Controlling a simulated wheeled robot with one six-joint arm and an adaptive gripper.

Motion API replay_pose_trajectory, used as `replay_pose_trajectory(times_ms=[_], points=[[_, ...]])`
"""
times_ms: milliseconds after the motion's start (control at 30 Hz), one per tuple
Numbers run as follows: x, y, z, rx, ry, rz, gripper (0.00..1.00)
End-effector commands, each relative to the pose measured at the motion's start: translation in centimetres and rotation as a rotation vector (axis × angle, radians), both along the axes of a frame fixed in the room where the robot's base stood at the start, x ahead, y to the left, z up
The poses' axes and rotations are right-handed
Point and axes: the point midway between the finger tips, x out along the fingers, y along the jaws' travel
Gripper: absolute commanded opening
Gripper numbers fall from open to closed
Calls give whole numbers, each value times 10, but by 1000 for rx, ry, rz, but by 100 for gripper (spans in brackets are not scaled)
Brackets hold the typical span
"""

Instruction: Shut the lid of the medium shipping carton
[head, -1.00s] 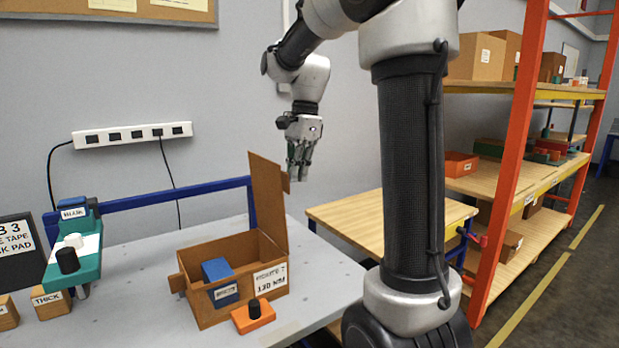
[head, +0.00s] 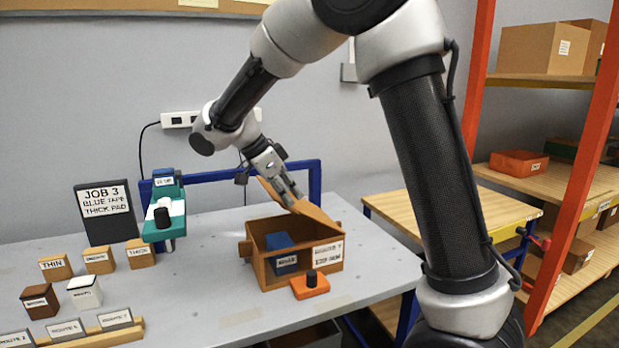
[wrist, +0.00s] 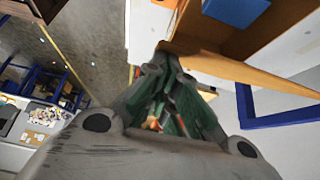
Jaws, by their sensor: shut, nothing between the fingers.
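The medium shipping carton (head: 331,267) is a brown box on the grey table, with a blue box (head: 279,242) inside. Its lid (head: 313,210) is hinged on the right side and slants up to the left over the opening, partly closed. My gripper (head: 292,198) is shut and empty at the raised part of the lid, above the carton; its fingers overlap the lid in the head view. In the wrist view the shut fingers (wrist: 165,95) are beside the lid (wrist: 250,75), seemingly touching it, though the exact contact is hidden.
An orange block with a black knob (head: 311,285) sits at the carton's front. A teal stand (head: 164,213), wooden blocks and a job sign (head: 105,208) are to the left. A wooden table (head: 460,225) and orange shelving stand right. The table's front middle is clear.

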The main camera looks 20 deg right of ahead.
Motion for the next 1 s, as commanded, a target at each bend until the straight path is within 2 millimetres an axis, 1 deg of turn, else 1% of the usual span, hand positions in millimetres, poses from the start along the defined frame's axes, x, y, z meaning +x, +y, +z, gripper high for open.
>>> replay_pose_trajectory(times_ms=[33,200,300,500,700,900,1000], points=[[-1,9,-10,-1,4,4,0],[-1,32,-41,0,4,2,0],[-2,42,-60,0,4,2,0],[-2,56,-94,0,4,0,0],[-2,63,-118,2,2,0,0],[-2,65,-131,2,1,0,0],[-2,66,-135,3,1,0,0]])
